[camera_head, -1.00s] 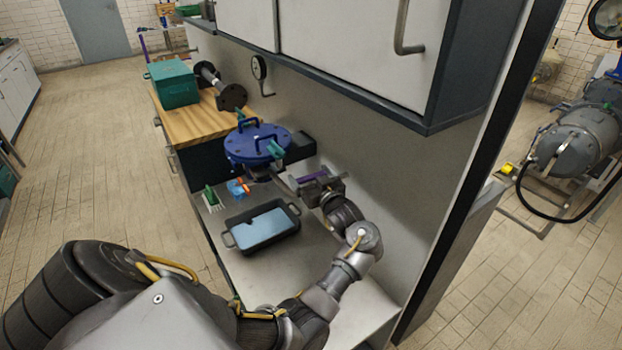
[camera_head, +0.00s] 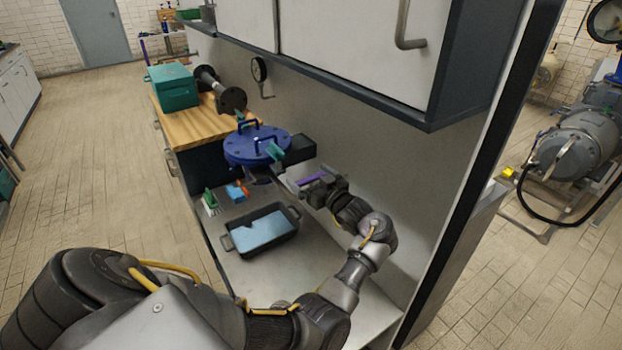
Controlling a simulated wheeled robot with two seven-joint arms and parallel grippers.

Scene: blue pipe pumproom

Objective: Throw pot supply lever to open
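My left arm comes in from the lower left and crosses to the right over the counter. Its gripper (camera_head: 296,185) is just right of and in front of the blue lidded pot (camera_head: 256,147). A purple bar (camera_head: 312,178) shows at the gripper; I cannot tell whether it is a lever handle or whether the fingers touch it. The finger opening is too small to read. The pot has dark blue handles and teal clamps on its lid. No part is clearly recognisable as the supply lever. My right gripper is out of view.
A black tray (camera_head: 289,213) with a pale blue slab stands in front of the pot. A green brush (camera_head: 210,201) and a blue-orange item (camera_head: 237,191) lie left of it. A gauge (camera_head: 258,68) is on the wall; a cabinet (camera_head: 350,45) overhangs the counter.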

